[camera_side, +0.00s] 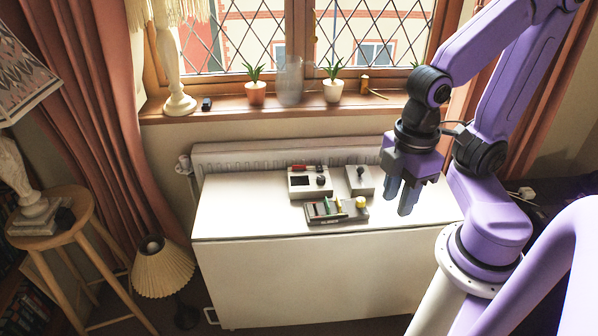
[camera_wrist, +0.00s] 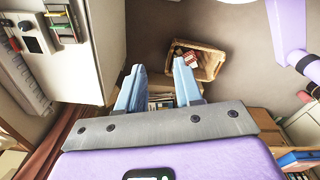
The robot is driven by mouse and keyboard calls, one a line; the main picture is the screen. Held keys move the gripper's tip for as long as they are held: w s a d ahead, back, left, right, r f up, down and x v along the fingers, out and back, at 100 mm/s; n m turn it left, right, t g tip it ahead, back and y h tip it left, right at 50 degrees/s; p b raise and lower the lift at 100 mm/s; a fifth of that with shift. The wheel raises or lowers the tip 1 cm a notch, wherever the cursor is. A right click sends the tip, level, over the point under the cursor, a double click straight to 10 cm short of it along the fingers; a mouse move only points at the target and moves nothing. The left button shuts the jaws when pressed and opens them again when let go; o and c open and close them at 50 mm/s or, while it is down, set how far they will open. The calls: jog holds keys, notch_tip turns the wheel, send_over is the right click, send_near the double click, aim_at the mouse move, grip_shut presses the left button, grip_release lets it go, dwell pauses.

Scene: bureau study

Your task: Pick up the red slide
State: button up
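A small red piece, which looks like the red slide (camera_side: 299,168), lies at the back edge of a grey box with a dark screen (camera_side: 300,182) on the white table (camera_side: 240,215). In the wrist view a red patch (camera_wrist: 14,44) shows beside the same grey box (camera_wrist: 32,37) at the upper left. A grey rack (camera_side: 318,218) with green and yellow pieces stands in front of the box. My gripper (camera_side: 400,198) is open, with nothing between its fingers, above the table's right part, right of these things. Its fingers also show apart in the wrist view (camera_wrist: 159,68).
A second grey box (camera_side: 361,180) stands right of the screen box. A radiator (camera_side: 290,153) runs behind the table, under a sill with potted plants (camera_side: 256,93). A wicker basket (camera_wrist: 208,62) sits on the floor. The table's left and front parts are clear.

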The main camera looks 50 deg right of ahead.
jog(key=w+a+r+m, duration=0.1)
jog(key=w+a, duration=0.3)
jog(key=w, duration=1)
jog(key=w+d+f+m, duration=0.1)
jog(key=w+d, duration=0.1)
jog(key=w, duration=0.6)
jog(key=w+d+f, duration=0.1)
jog(key=w+d, duration=0.1)
jog(key=w, duration=0.6)
jog(key=m, duration=0.2)
send_over(299, 171)
jog(key=d, duration=0.1)
notch_tip(299, 171, down, 11)
jog(key=f, duration=1.7)
jog(key=shift+s+f, duration=0.1)
jog(key=shift+s, duration=0.25)
grip_shut()
